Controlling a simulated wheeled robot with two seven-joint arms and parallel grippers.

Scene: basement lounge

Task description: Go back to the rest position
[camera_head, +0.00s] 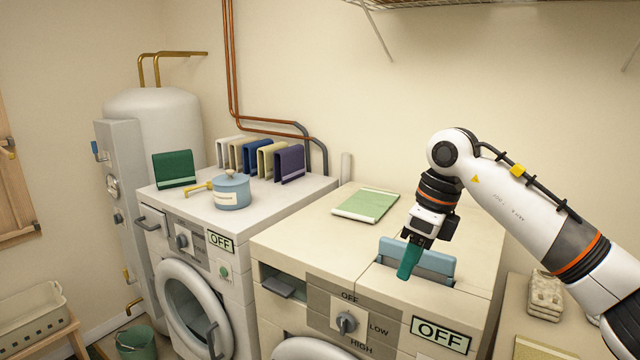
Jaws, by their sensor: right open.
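My right gripper (411,255) is open, low over the top of the right-hand machine (316,236). It points down, just in front of a blue piece (432,262) that stands in a recess in that top. A teal piece shows at the fingertips; I cannot tell whether it is part of the gripper or a separate thing, nor whether it touches the blue piece. My right arm (530,205) reaches in from the right edge. My left gripper is not in view.
A flat green folded cloth (366,205) lies on the right machine. The left machine (161,205) carries a blue pot (231,192), a dark green folded piece (174,169) and several upright folded pieces (289,164). A wire shelf (440,3) hangs above. A green bucket (136,343) stands on the floor.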

